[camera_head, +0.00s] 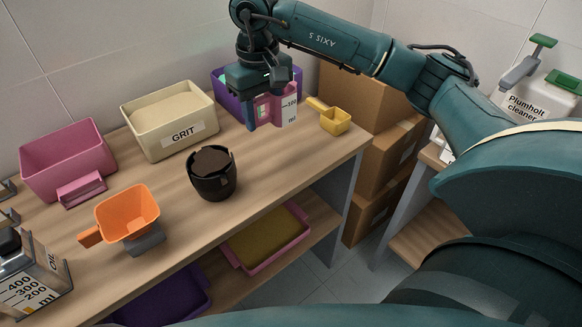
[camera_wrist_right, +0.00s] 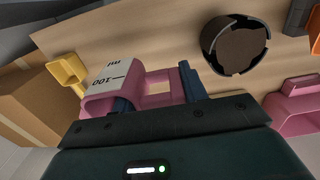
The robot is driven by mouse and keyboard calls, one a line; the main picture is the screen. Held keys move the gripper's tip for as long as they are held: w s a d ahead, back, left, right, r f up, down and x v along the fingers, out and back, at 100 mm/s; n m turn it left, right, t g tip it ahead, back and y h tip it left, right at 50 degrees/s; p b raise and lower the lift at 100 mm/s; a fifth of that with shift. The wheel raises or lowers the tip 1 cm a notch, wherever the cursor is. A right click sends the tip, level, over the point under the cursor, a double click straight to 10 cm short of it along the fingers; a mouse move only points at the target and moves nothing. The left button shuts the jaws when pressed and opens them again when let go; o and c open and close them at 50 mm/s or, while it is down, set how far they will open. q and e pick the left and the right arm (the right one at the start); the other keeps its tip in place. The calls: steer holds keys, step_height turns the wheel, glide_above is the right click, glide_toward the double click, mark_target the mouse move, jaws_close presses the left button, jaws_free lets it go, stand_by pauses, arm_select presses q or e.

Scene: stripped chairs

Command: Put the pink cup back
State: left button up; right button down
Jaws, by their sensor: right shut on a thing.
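The pink cup (camera_head: 284,106), with a white marked scale on its side, is at the back right of the bench. My right gripper (camera_head: 262,112) points down at it and is shut on it. In the right wrist view the cup (camera_wrist_right: 98,98) is upside down in the picture, and its pink handle (camera_wrist_right: 158,88) lies between the dark fingers of the gripper (camera_wrist_right: 156,92). The gripper hides part of the cup in the head view. I cannot tell whether its base touches the bench. My left gripper is not in view.
A purple bin (camera_head: 228,98) stands behind the gripper, with a cream GRIT bin (camera_head: 160,138) and a pink bin (camera_head: 62,158) to the left. A yellow scoop (camera_head: 336,121) is right of the cup. A black pot (camera_head: 213,184) and orange scoop (camera_head: 128,212) stand nearer.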

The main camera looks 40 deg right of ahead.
steer(key=f, duration=0.6)
steer(key=shift+s+f, duration=0.1)
steer(key=shift+s, duration=0.1)
step_height(320, 180, down, 4)
steer(key=shift+f, duration=0.1)
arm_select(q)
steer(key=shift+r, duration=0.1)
arm_select(e)
steer(key=shift+f, duration=0.2)
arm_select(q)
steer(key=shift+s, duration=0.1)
arm_select(e)
steer(key=c, duration=0.8)
jaws_free()
steer(key=shift+r, duration=0.1)
steer(key=shift+o, duration=0.2)
